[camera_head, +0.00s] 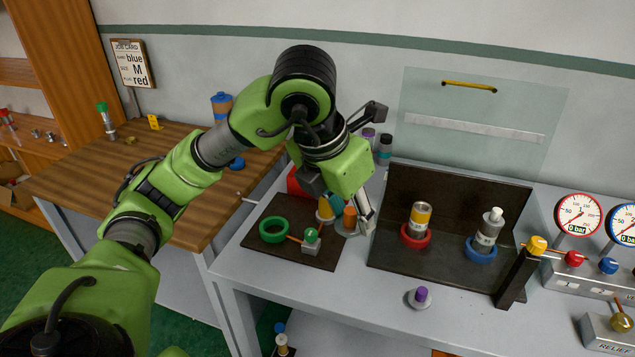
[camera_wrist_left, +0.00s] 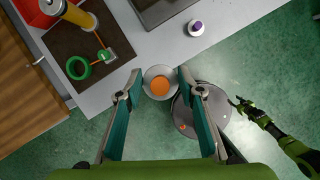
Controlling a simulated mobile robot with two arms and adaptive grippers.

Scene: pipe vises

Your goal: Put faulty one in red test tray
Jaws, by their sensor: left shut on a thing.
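My left gripper (camera_head: 357,218) is shut on a grey cylinder with an orange end (camera_wrist_left: 160,85), which sits between its fingertips in the left wrist view. A cylinder with a yellow band (camera_head: 421,216) stands in a red ring. A grey cylinder with a white top (camera_head: 488,231) stands in a blue ring. A red object (camera_head: 295,182), possibly the red tray, is mostly hidden behind my arm. My right gripper (camera_wrist_left: 239,104) is small in the wrist view.
The dark mat holds a green ring (camera_head: 273,230) and a block with a green knob (camera_head: 312,243). A purple-topped piece (camera_head: 421,295) stands at the bench front. Gauges (camera_head: 578,214) and valves are at the right. A wooden table (camera_head: 130,182) is at the left.

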